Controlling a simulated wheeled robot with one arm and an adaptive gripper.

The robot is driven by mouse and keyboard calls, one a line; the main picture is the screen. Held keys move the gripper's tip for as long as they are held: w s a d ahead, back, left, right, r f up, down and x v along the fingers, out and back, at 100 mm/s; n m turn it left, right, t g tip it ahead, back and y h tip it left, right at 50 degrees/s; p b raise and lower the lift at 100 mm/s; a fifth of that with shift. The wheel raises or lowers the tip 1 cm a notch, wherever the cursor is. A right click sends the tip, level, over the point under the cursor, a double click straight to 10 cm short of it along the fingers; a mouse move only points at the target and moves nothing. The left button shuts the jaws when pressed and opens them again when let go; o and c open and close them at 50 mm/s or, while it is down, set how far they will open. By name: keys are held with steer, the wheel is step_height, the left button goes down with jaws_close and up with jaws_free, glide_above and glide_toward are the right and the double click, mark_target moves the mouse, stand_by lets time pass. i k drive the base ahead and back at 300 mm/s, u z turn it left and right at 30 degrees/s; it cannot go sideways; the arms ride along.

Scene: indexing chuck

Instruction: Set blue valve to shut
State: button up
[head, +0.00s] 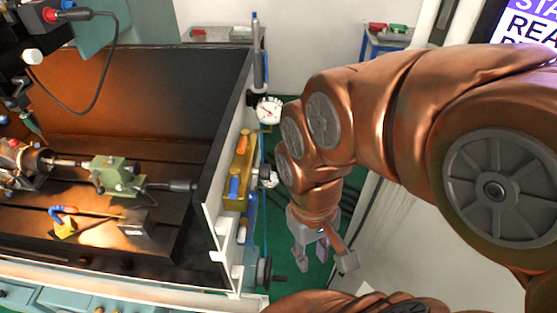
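A small valve with a blue handle (234,186) sits on a yellow block (246,165) on the outer right wall of the machine enclosure. An orange handle (242,145) is on the same block, just above the blue one. The blue handle points roughly along the block; its exact valve position is too small to tell. My gripper (325,262) hangs pointing down to the right of the block and lower in the picture, apart from it. Its fingers are spread and nothing shows between them.
A round white dial gauge (269,109) is above the block. A black handwheel (265,272) and blue tubing lie below it on the wall. A green vise (117,175) is inside the enclosure. Green floor lies between the wall and my arm. A white panel stands at right.

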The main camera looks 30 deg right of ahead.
mark_target(235, 181)
steer(key=z, duration=0.25)
steer(key=k, duration=0.65)
steer(key=u, duration=1.65)
